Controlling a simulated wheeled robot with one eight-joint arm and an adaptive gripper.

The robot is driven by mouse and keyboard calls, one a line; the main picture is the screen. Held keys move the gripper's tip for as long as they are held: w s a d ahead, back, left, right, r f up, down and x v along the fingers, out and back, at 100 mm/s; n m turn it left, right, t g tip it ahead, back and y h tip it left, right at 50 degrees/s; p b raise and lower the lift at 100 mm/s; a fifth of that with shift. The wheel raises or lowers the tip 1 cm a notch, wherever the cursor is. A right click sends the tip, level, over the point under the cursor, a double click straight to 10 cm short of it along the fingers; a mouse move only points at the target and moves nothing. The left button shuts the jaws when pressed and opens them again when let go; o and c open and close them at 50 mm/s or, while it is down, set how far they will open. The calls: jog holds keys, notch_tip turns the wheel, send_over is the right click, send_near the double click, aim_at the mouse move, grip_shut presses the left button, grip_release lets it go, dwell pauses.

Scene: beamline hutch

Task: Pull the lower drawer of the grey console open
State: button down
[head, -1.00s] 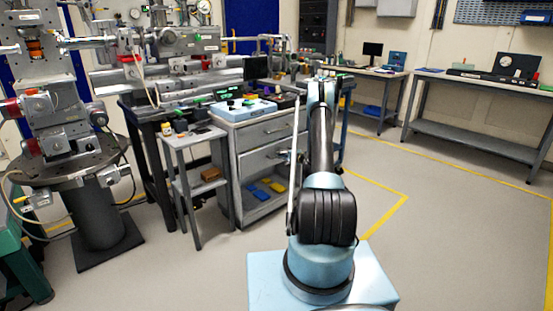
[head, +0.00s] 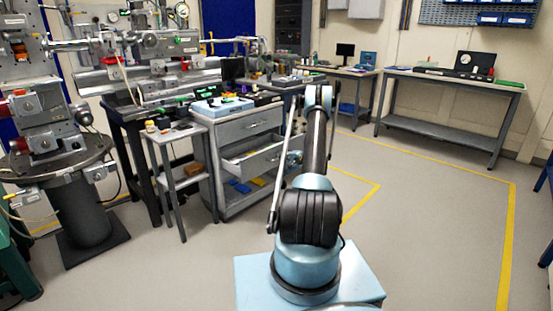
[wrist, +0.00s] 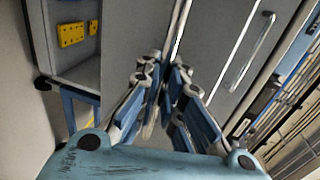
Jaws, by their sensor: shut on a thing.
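The grey console (head: 215,135) stands left of my arm in the head view. Its lower drawer (head: 262,164) is partly out, and small items show inside it. The upper drawer (head: 250,124) is closed; its long bar handle shows in the wrist view (wrist: 248,52). My gripper (head: 291,159) is at the lower drawer's front, partly hidden by my arm. In the wrist view, the fingers (wrist: 167,72) are closed together on the lower drawer's bar handle (wrist: 181,28). The exact contact is partly hidden by the fingers.
Below the drawer is an open shelf with blue (head: 240,187) and yellow bins (head: 259,182). A small side table (head: 178,138) stands left of the console. A blue and white device (head: 222,106) sits on the console top. The floor to the right is clear up to a workbench (head: 450,83).

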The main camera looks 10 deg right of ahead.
jog(key=shift+s+d, duration=0.2)
jog(key=shift+a, duration=0.15)
jog(key=c, duration=1.7)
grip_release()
jog(key=shift+a, duration=0.15)
jog(key=v, duration=1.2)
jog(key=shift+f, duration=0.1)
